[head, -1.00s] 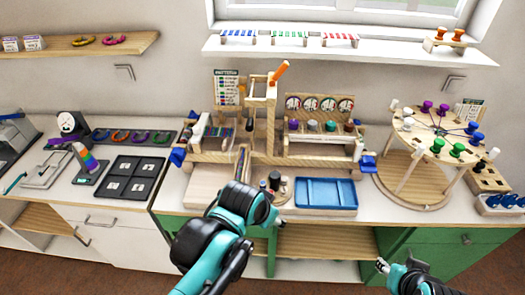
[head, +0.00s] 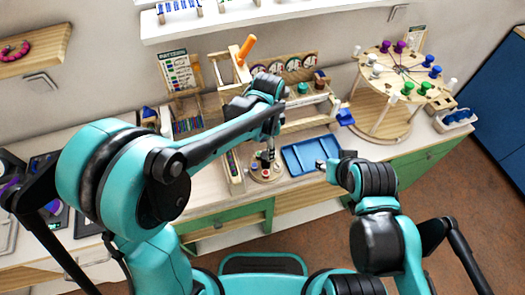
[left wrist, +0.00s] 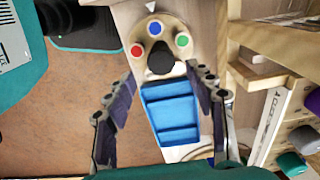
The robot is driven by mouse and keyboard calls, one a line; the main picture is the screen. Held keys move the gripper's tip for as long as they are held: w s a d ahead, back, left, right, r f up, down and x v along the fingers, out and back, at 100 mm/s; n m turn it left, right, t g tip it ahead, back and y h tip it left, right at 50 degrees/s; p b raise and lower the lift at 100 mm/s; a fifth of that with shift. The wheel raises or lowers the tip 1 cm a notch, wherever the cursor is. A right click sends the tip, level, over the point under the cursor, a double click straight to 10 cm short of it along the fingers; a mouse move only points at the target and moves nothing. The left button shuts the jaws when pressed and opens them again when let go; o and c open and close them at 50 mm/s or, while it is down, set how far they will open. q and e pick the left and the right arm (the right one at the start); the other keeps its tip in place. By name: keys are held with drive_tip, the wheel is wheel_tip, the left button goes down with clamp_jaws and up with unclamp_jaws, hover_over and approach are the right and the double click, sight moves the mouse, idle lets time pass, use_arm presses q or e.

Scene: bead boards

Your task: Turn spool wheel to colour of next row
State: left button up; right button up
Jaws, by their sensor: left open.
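The small wooden spool wheel (head: 263,173) stands at the counter's front, left of the blue tray. In the left wrist view the wheel (left wrist: 160,38) shows red, blue and green round tops around a dark central knob (left wrist: 160,60). Blue is nearest the white triangle mark (left wrist: 151,7). My left gripper (left wrist: 158,76) is open, its fingers apart on either side of the knob, with no clear contact. The pattern card (head: 178,72) stands behind the bead board (head: 188,125); its rows are too small to read. My right gripper (head: 326,165) is by the tray; its fingers are unclear.
The blue tray (head: 308,152) lies right of the wheel and also shows in the left wrist view (left wrist: 170,112). A wooden frame with an orange handle (head: 246,47) rises behind. A large round peg stand (head: 385,75) is at the right.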

use_arm(q)
wheel_tip(320, 180, down, 5)
drive_tip(key=shift+w+r+b, duration=0.1)
drive_tip(key=shift+b, duration=0.45)
drive_tip(key=c, duration=1.2)
